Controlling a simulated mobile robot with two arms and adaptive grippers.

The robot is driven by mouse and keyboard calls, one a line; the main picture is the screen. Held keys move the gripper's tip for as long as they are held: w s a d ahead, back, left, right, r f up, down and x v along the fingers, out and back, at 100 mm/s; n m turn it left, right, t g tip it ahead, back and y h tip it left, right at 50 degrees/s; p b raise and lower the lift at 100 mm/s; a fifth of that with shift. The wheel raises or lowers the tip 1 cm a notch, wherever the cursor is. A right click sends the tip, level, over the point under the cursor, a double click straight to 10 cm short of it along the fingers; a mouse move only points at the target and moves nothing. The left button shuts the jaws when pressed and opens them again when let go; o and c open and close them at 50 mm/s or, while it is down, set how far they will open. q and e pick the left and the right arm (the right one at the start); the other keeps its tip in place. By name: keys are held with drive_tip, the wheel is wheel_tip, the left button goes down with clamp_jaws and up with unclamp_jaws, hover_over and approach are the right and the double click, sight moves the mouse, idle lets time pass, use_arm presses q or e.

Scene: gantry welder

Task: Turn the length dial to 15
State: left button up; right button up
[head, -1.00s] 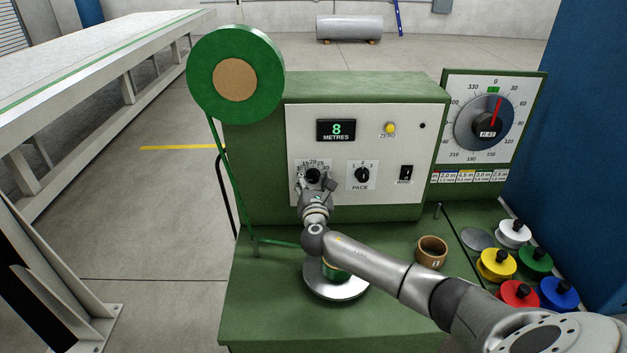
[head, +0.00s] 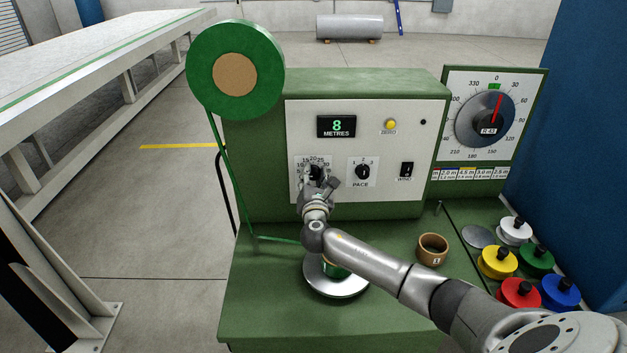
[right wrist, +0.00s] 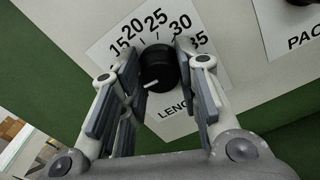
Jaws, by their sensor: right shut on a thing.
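The length dial (right wrist: 157,68) is a black knob on a white scale plate, with 15, 20, 25, 30 and 35 readable around its upper side in the right wrist view. A white mark shows low on the knob, towards the left; I cannot tell which number it points at. My right gripper (right wrist: 157,85) has a finger on each side of the knob and is shut on it. In the head view the gripper (head: 315,185) partly hides the dial and its lower numbers. The green display (head: 336,127) reads 8 METRES. My left gripper is not in view.
The pace knob (head: 363,172) and wind switch (head: 406,170) sit right of the dial. Below are a metal disc (head: 336,286), a brown ring (head: 432,250) and several coloured spools (head: 497,262). A green reel (head: 236,72) stands at the upper left, its strip running down.

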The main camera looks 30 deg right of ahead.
drive_tip(key=m+b, duration=0.4)
drive_tip(key=m, duration=0.1)
drive_tip(key=shift+f, duration=0.2)
drive_tip(key=m+b, duration=0.2)
drive_tip(key=m, duration=0.1)
drive_tip(key=shift+r+b, duration=0.1)
drive_tip(key=shift+b, duration=0.3)
drive_tip(key=shift+r+m+b, duration=0.1)
drive_tip(key=shift+m+b, duration=0.55)
drive_tip(key=shift+m, duration=0.65)
drive_tip(key=shift+d, duration=0.1)
drive_tip(key=o, duration=1)
drive_tip(key=shift+o, duration=0.2)
